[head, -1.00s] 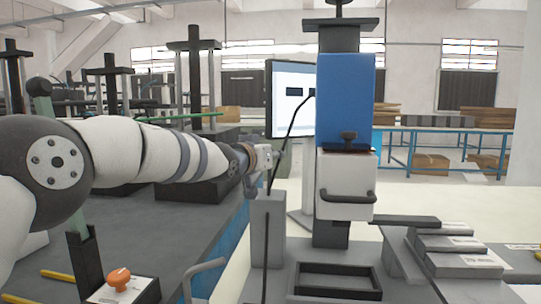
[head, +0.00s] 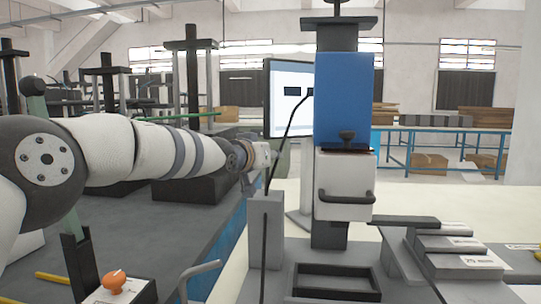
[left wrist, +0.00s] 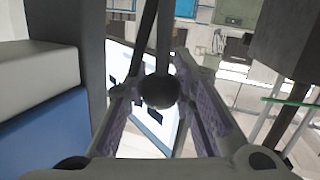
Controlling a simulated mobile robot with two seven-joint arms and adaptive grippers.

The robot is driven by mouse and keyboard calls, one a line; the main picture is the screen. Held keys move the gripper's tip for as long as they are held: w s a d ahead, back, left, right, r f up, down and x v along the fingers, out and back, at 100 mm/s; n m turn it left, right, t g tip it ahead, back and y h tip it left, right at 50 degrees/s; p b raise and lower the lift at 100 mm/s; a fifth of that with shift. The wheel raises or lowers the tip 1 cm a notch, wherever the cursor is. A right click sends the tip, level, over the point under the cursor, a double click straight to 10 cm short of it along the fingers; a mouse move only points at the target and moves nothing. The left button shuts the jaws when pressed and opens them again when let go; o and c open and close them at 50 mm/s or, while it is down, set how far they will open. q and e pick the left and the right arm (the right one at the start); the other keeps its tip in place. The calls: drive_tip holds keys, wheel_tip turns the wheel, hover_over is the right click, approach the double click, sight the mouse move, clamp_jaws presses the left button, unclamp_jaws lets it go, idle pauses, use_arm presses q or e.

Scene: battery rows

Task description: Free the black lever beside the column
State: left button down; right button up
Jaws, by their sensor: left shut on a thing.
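The black lever shows in the left wrist view as a dark rod ending in a round knob (left wrist: 159,91), between my left gripper's fingers. My left gripper (left wrist: 158,115) is shut on it, with the knob in the gap between the two pads. In the head view my left gripper (head: 266,156) is just left of the column (head: 332,236), at about the height of its white block. The lever is too small to make out there. My right gripper is not in view.
The column carries a blue housing (head: 343,90) and a white block (head: 344,180) with a dark handle. A thin black cable (head: 290,122) runs beside the gripper. A grey post (head: 266,230) stands below it; a monitor (head: 287,80) is behind. An orange knob (head: 114,281) is front left.

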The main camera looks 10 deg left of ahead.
use_arm(q)
drive_tip(key=shift+a+f, duration=0.1)
drive_tip(key=shift+f, duration=0.75)
drive_tip(key=c, duration=1.4)
unclamp_jaws()
drive_tip(key=shift+o, duration=0.4)
drive_tip(key=shift+w+a+r, duration=0.1)
drive_tip(key=shift+a, duration=0.05)
drive_tip(key=shift+r, duration=0.35)
drive_tip(key=v, duration=1.2)
drive_tip(key=shift+c, duration=0.5)
